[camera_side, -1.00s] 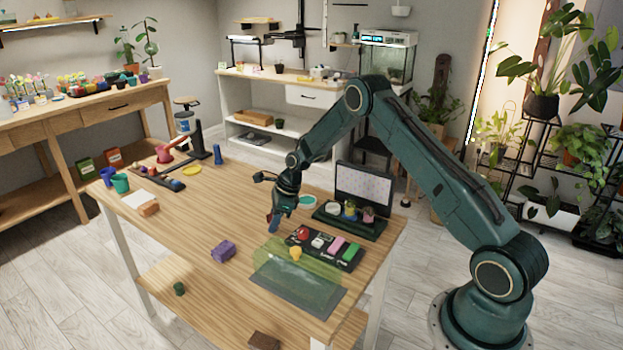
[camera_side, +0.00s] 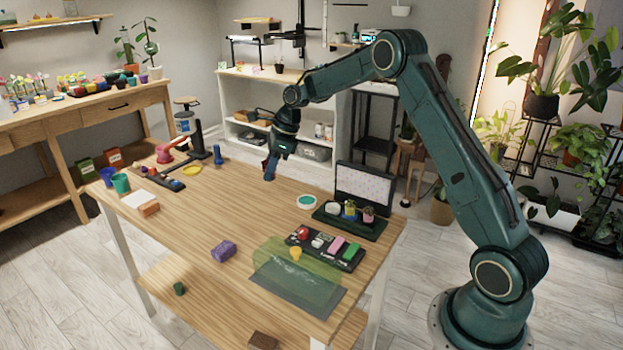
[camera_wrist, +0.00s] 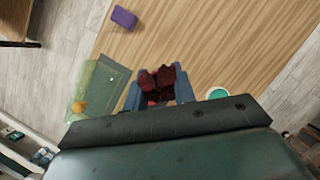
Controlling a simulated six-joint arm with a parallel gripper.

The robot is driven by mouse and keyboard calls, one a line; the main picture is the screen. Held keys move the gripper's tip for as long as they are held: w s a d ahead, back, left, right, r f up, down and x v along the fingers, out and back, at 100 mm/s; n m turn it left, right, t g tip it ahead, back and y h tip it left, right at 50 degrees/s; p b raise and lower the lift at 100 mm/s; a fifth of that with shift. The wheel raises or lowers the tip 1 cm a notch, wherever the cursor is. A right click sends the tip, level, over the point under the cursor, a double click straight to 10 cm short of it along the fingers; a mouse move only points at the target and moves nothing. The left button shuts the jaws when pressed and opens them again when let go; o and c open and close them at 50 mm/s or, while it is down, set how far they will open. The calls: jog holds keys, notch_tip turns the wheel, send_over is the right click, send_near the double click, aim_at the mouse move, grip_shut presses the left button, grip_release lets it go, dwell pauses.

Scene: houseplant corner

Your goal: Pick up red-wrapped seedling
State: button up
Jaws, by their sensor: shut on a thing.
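In the wrist view, a dark red, crumpled wrapped bundle (camera_wrist: 158,82), which looks like the red-wrapped seedling, sits between the two blue fingers of my gripper (camera_wrist: 158,90). The fingers are shut on it, one on each side. Its lower part is hidden by my wrist. In the side view my gripper (camera_side: 269,171) hangs over the back part of the wooden table (camera_side: 190,238), apart from the tabletop as far as I can tell. The bundle cannot be made out there.
A black tray (camera_side: 352,266) with coloured pieces and a green translucent cover (camera_side: 290,277) are at the front right. A purple block (camera_side: 223,251) lies nearer the middle. A dark stand with small pots (camera_side: 349,211) is at the right. The table's middle is largely clear.

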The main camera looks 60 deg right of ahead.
jog(key=shift+r, duration=1)
jog(key=shift+f, duration=0.1)
jog(key=shift+w+d+f, duration=0.15)
jog(key=shift+d+f, duration=0.2)
jog(key=shift+d, duration=0.2)
jog(key=d+f, duration=0.4)
jog(key=d, duration=0.1)
jog(key=d+f, duration=0.4)
jog(key=d, duration=0.2)
jog(key=d+f, duration=0.4)
jog(key=d, duration=0.1)
jog(key=shift+d, duration=0.2)
jog(key=shift+s+f, duration=0.2)
jog(key=shift+f, duration=2.35)
